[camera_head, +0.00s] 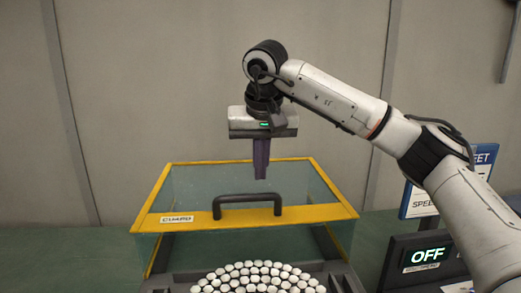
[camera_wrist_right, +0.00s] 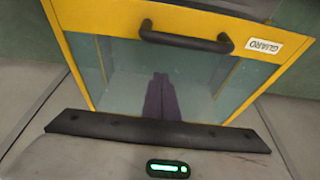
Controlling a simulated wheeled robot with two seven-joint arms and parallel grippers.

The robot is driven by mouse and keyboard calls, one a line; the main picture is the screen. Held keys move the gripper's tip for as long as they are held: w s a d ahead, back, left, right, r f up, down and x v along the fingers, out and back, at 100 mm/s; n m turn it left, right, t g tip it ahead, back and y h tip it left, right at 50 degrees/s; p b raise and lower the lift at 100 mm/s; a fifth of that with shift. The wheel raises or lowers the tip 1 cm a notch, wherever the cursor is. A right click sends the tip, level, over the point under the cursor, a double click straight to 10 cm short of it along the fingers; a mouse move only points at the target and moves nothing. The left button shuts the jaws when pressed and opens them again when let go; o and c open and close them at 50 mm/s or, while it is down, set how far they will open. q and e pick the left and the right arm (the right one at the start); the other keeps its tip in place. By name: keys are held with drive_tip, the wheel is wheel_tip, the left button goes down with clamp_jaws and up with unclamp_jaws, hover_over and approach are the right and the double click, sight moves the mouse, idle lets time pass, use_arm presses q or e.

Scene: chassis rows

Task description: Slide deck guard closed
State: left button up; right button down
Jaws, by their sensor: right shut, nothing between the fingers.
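The deck guard (camera_head: 337,209) is a clear box-like cover with a yellow frame, a "GUARD" label and a black handle (camera_head: 247,198) on its front bar. It stands over the rear of the deck, and the white round pieces in front of it are uncovered. My right gripper (camera_head: 260,176) is shut and empty, pointing down above the guard, just behind and above the handle. In the right wrist view the shut fingers (camera_wrist_right: 161,78) show over the clear panel, and the handle (camera_wrist_right: 186,38) lies apart from them. My left gripper is not in view.
Several white round pieces (camera_head: 258,277) sit in rows on a dark tray at the bottom. A screen reading "OFF" (camera_head: 427,255) and a blue-and-white sign (camera_head: 420,201) stand at the right, partly behind my right arm. Open room lies left of the guard.

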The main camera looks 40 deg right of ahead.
sight(245, 199)
drive_tip(key=shift+s+a+f, duration=0.15)
drive_tip(key=shift+s+f, duration=0.05)
drive_tip(key=shift+f, duration=0.25)
drive_tip(key=shift+s+a+f, duration=0.15)
drive_tip(key=shift+s+a, duration=0.25)
drive_tip(key=shift+s, duration=0.25)
drive_tip(key=shift+s+a+f, duration=0.1)
drive_tip(key=shift+s+a, duration=0.3)
drive_tip(key=shift+s, duration=0.25)
